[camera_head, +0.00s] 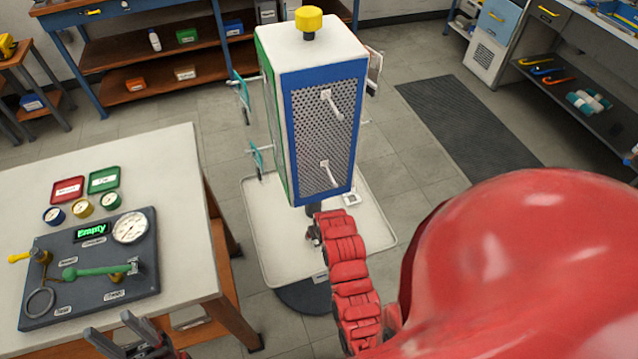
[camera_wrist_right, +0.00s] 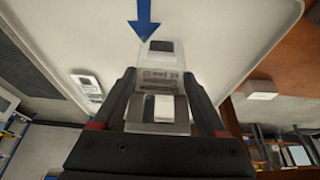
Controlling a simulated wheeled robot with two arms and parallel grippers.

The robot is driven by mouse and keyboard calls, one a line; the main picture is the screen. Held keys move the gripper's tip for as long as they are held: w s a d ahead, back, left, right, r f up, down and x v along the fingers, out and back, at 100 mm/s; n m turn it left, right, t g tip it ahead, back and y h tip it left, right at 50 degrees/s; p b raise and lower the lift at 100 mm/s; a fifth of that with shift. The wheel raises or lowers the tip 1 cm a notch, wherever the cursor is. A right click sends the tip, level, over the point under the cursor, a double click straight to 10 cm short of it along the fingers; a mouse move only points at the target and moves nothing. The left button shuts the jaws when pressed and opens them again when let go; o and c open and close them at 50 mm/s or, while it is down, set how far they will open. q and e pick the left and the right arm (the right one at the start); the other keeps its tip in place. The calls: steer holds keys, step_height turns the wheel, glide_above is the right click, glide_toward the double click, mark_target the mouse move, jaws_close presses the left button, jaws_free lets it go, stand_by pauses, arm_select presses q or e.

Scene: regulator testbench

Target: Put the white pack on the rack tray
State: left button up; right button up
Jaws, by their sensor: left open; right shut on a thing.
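The rack (camera_head: 318,130) stands upright with perforated panels and a yellow knob. Its white tray (camera_head: 270,240) surrounds its foot, and the same tray fills much of the wrist view (camera_wrist_right: 225,40). My right gripper (camera_wrist_right: 160,95) is shut on a white pack (camera_wrist_right: 165,52) with a dark square, over the tray. I cannot tell whether this pack touches the tray. Another small white item (camera_head: 351,198) lies on the tray's right side and probably shows in the wrist view (camera_wrist_right: 88,84). My left gripper (camera_head: 135,340) is open and empty at the bottom left.
A white-topped table (camera_head: 140,170) at left holds a gauge panel (camera_head: 90,265) whose display reads "Empty", plus red and green boxes. Teal hooks (camera_head: 243,95) stick out from the rack's left. My red arm covers the lower right. A dark mat (camera_head: 455,115) lies on open floor.

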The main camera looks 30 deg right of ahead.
steer(key=shift+w+d+f, duration=0.1)
steer(key=shift+w+d, duration=0.05)
steer(key=shift+w, duration=0.15)
steer(key=shift+f+p, duration=0.5)
steer(key=shift+f, duration=0.05)
steer(key=shift+f+p, duration=0.35)
steer(key=shift+f, duration=0.8)
